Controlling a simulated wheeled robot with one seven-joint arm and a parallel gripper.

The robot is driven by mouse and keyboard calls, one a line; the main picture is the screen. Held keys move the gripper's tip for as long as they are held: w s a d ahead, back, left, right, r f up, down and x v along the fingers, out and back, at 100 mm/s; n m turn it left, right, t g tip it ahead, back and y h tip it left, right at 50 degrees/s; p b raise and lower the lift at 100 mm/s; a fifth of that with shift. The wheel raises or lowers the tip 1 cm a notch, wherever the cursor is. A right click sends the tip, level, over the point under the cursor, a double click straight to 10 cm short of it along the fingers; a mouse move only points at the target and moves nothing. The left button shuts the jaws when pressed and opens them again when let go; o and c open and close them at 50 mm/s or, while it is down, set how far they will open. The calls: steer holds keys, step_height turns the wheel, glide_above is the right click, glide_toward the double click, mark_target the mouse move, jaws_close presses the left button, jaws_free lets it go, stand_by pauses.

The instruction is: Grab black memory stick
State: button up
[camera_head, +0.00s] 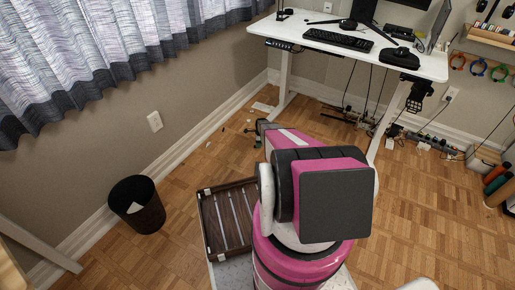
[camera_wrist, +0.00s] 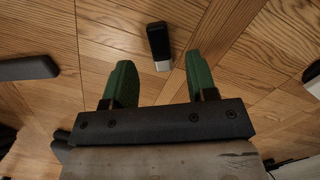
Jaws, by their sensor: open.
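The black memory stick (camera_wrist: 158,40) lies on the wooden floor in the wrist view, at top centre, with its silver plug end toward me. My gripper (camera_wrist: 160,61) is open, with its two green fingers apart and nothing between them that I can see touching. The stick appears ahead of the fingertips, in line with the gap; the exact distance cannot be told. In the head view my gripper (camera_head: 262,130) is low near the floor, in front of the desk, partly hidden by my arm. I cannot make out the stick there.
A dark flat object (camera_wrist: 28,68) lies left of the stick, and another dark piece (camera_wrist: 312,70) shows at the right edge. The white standing desk (camera_head: 330,32) and its leg (camera_head: 284,80) are close by. Small bits lie near the wall. A black bin (camera_head: 137,204) stands left.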

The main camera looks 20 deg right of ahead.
steer(key=f, duration=0.2)
steer(key=shift+w+a+f, duration=0.1)
steer(key=shift+a+f, duration=0.1)
steer(key=shift+f, duration=0.15)
jaws_close()
steer(key=shift+r, duration=0.1)
